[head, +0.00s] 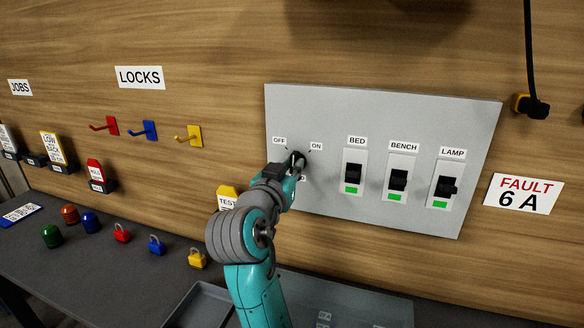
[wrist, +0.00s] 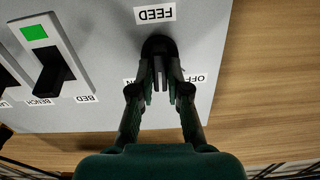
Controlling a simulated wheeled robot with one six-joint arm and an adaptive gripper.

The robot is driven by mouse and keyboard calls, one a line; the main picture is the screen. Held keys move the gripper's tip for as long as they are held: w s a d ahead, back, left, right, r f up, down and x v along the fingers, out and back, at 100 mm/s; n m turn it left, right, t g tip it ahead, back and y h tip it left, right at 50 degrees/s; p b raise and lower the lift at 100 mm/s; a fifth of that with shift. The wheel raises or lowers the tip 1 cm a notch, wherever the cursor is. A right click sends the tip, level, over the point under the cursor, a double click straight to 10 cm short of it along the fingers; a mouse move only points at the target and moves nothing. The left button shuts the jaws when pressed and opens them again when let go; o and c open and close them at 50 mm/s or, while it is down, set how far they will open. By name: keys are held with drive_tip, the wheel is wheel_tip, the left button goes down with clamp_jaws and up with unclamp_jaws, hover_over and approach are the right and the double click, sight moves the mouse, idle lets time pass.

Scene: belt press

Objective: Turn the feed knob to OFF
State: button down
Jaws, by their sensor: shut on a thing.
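The feed knob (wrist: 158,47) is black and round. It sits on the grey panel (head: 400,105) between the OFF label (head: 279,140) and the ON label (head: 316,146). In the wrist view, which shows the panel upside down, the FEED label (wrist: 155,14) is above the knob, with OFF (wrist: 195,78) to its right and ON to its left, partly covered. My gripper (wrist: 161,76) has one finger on each side of the knob's grip and is shut on it. In the head view my gripper (head: 292,163) covers much of the knob. I cannot tell which label it points to.
The BED switch (head: 353,172), BENCH switch (head: 398,180) and LAMP switch (head: 444,186) stand right of the knob, each showing green. Left are empty lock hooks (head: 144,130). Several padlocks and coloured caps lie on the dark bench (head: 110,270) below.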

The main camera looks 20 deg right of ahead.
drive_tip(key=n, duration=0.4)
drive_tip(key=shift+w+a+f+n, duration=0.1)
drive_tip(key=shift+n, duration=0.2)
drive_tip(key=shift+w+a+f+n, duration=0.1)
drive_tip(key=shift+n, duration=2.5)
drive_tip(key=c, duration=1.1)
unclamp_jaws()
drive_tip(key=shift+c, duration=0.2)
drive_tip(key=v, duration=1.2)
